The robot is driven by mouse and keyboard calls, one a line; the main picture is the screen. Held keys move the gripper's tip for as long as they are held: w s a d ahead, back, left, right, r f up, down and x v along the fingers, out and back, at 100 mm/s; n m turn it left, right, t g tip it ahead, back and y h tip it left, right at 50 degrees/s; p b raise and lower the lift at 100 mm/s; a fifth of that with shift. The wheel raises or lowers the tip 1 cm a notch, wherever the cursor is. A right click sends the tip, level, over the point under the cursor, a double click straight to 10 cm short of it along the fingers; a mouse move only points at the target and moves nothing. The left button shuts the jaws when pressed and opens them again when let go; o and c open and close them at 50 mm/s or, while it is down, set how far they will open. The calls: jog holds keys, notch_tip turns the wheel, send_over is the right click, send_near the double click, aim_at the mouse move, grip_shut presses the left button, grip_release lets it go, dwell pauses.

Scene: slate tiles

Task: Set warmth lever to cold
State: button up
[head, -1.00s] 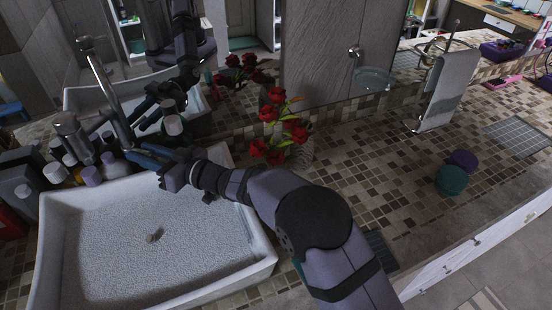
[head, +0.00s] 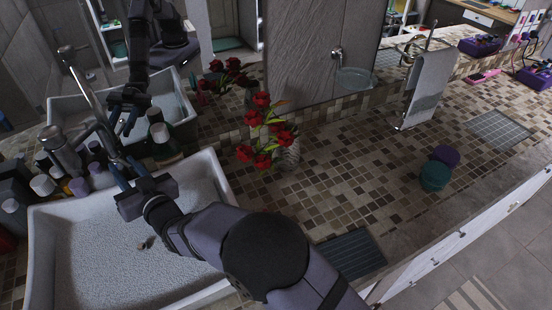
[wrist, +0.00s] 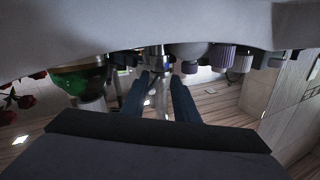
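A grey metal faucet (head: 62,151) stands at the back left of the sink. A long, slim metal bar (head: 84,84) slants up and left from it; I cannot tell for sure whether this is the warmth lever. My gripper (head: 124,167) is over the back of the sink basin, just right of the faucet, with its two fingers apart and nothing visible between them. In the wrist view the fingers (wrist: 158,88) are also spread, with a metal upright (wrist: 158,66) of the faucet showing beyond and between them. Contact with the faucet cannot be made out.
Several bottles (head: 78,187) crowd the faucet's near and left sides. The white sink (head: 208,172) lies under my gripper. A vase of red flowers (head: 262,128) stands right of the sink, before a mirror. The tiled counter farther right is mostly clear, with two round jars (head: 434,175).

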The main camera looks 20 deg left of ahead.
jog(key=shift+s+a+r+t+p, duration=0.1)
jog(key=shift+s+r+t+p, duration=0.1)
jog(key=shift+t+p, duration=0.15)
jog(key=w+b+v, duration=0.1)
jog(key=b+v, duration=0.2)
jog(key=v, duration=0.4)
jog(key=w+d+m+h, duration=0.1)
jog(key=w+d, duration=0.3)
jog(key=w+d+r+m+t+h, duration=0.1)
jog(key=w+d+m+h, duration=0.1)
jog(key=w+d, duration=0.2)
jog(key=w+d+m+t+h+p, duration=0.1)
jog(key=w+d+h, duration=0.1)
jog(key=w+d, duration=0.2)
jog(key=shift+w+d+r+m, duration=0.15)
jog(key=shift+w+d+r, duration=0.05)
jog(key=shift+w, duration=0.4)
jog(key=shift+w+d+r+m, duration=0.15)
jog(key=shift+w+r, duration=0.05)
jog(key=shift+w, duration=0.45)
jog(key=w+d+f+h+p, duration=0.1)
jog(key=w+d+f+h, duration=0.1)
jog(key=d, duration=0.5)
jog(key=w+d+f+m+g+h, duration=0.1)
jog(key=w+d+f+h, duration=0.1)
jog(key=d, duration=0.5)
jog(key=shift+d+f+h+p, duration=0.3)
jog(key=shift+d+f+p, duration=0.05)
jog(key=shift+f, duration=0.15)
jog(key=shift+g, duration=0.25)
